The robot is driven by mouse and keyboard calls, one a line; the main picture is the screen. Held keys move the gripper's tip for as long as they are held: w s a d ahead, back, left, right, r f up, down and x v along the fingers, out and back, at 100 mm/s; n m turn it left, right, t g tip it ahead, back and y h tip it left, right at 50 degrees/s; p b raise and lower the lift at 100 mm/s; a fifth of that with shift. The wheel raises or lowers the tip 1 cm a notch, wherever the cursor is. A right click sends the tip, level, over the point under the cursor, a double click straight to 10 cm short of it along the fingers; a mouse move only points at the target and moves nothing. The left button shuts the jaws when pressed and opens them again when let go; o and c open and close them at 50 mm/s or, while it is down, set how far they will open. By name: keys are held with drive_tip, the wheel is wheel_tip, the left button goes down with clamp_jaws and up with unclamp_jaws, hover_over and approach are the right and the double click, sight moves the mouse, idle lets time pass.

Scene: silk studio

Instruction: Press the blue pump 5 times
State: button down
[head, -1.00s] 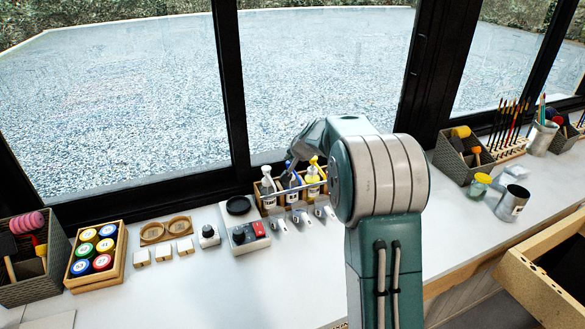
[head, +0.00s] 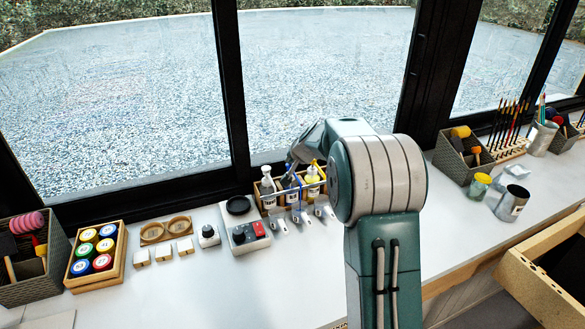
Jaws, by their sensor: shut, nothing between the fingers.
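Three pump bottles stand in a wooden rack (head: 258,205) on the bench by the window. The blue pump (head: 291,184) is the middle one, between a clear-white pump (head: 267,184) on the left and a yellow pump (head: 312,181) on the right.
Small white scoops (head: 279,226) lie in front of the rack. A box with a red switch (head: 258,229) and a black dial (head: 238,205) stand to the left. A tray of coloured jars (head: 95,248) sits further left.

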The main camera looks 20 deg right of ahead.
drive_tip(key=shift+f, duration=0.25)
drive_tip(key=shift+r, duration=1.35)
wheel_tip(320, 180, up, 6)
idle(1.9)
drive_tip(key=shift+f, duration=3.1)
drive_tip(key=shift+f, duration=0.1)
